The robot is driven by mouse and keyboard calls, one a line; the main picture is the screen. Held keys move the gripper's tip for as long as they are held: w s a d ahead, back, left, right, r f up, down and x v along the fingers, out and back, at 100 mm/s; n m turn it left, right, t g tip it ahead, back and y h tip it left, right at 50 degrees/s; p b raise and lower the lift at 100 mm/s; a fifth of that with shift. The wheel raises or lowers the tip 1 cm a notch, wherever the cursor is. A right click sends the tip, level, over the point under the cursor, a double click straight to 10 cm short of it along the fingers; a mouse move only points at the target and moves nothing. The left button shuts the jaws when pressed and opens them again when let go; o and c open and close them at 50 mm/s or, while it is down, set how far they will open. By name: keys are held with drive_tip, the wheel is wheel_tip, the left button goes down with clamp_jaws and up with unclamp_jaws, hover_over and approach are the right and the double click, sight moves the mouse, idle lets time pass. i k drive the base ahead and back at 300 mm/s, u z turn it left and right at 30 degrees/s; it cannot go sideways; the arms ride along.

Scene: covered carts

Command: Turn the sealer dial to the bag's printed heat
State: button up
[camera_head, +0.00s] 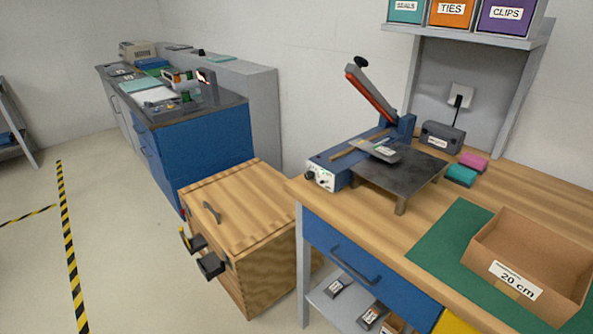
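The impulse sealer (338,170) is blue and stands on the wooden bench, its red-edged lever arm (371,96) raised and tilted. A small dark dial (311,175) sits on the pale control panel (321,180) at its front left end; its setting is too small to read. A grey bag (375,150) with a white label lies across the sealer and the edge of a dark metal stand (405,172). The print on it is unreadable. I see no part that I can be sure is my gripper.
A wooden chest (238,205) with dark fittings stands left of the bench. A carton marked 20 cm (530,265) sits on a green mat (447,240). A blue cabinet (205,140) stands behind. Floor is clear at left.

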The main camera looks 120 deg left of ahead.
sight(309, 175)
drive_tip(key=u, duration=1.55)
drive_tip(key=i, duration=0.1)
drive_tip(key=u, duration=1.8)
